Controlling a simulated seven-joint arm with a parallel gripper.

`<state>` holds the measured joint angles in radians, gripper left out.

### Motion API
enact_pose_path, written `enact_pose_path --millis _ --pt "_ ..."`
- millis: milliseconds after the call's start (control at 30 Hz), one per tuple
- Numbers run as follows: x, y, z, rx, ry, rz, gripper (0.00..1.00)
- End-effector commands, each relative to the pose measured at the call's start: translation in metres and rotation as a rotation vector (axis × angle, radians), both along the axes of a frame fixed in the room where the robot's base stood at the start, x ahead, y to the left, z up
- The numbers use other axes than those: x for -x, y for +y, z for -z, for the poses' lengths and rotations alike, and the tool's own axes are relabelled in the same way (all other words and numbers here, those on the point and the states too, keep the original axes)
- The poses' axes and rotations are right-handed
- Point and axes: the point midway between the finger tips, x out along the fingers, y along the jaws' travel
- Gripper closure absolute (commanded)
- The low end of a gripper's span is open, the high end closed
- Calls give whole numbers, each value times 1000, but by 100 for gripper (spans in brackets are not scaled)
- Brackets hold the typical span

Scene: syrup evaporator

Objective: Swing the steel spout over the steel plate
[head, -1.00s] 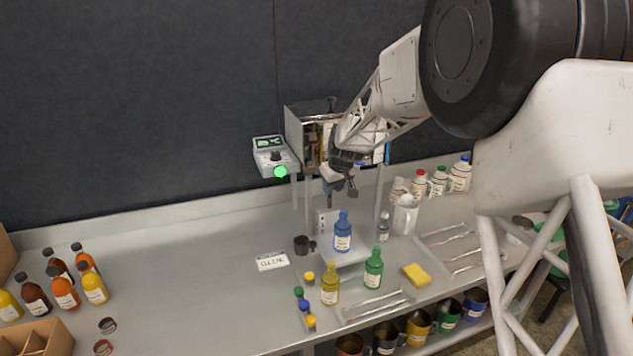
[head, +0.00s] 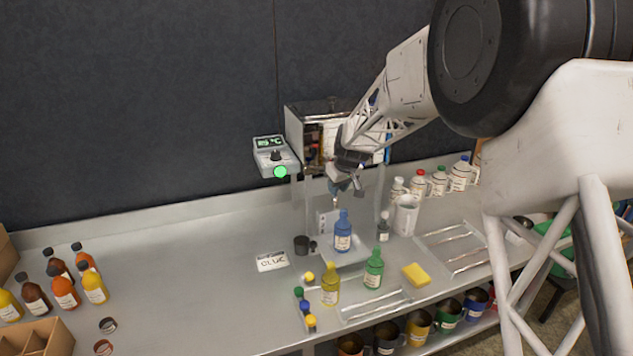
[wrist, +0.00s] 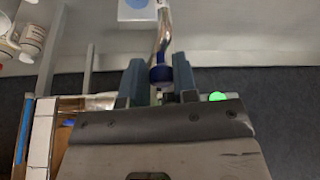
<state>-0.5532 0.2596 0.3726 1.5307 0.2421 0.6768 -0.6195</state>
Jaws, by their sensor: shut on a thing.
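The steel spout (wrist: 163,38) is a thin shiny tube with a dark blue tip in the wrist view. My gripper (wrist: 158,82) is shut on the spout at the blue tip, with a blue-grey finger on each side. In the head view my gripper (head: 348,186) is below the front of the evaporator box, and the spout is mostly hidden by it. The steel plate (head: 352,258) appears to be the bright plate on the bench below, with a blue bottle (head: 342,235) standing at it. I cannot tell whether the spout is over the plate.
The evaporator (head: 300,125) stands on legs, with a control box (head: 274,158) at its left. The bench's left middle is clear.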

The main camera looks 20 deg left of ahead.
Motion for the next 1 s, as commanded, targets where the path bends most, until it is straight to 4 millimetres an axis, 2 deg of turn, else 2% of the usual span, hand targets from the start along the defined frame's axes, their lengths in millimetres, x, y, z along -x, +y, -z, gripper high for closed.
enact_pose_path --millis 667,1000 --pt "-4 -5 -1 0 -1 0 88" --pt "-11 -14 -1 -1 -3 1 88"
